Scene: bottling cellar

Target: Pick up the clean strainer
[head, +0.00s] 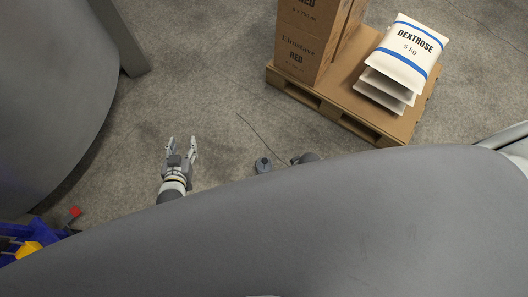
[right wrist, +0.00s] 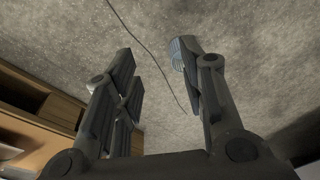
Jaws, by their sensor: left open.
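No strainer shows in either view. My left gripper (head: 182,143) is in the head view, left of centre, above bare floor. Its two fingers are apart with nothing between them. My right gripper (right wrist: 153,62) fills much of the right wrist view. Its two dark fingers stand wide apart, and only the floor and a thin cable show between them. In the head view most of my right arm is hidden behind the large grey curved shape across the bottom.
A wooden pallet (head: 388,122) at the upper right carries cardboard boxes (head: 300,45) and stacked dextrose bags (head: 404,52). A large grey rounded body (head: 50,95) fills the left. Blue equipment (head: 40,232) stands lower left. A thin cable (head: 255,134) lies on the open floor.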

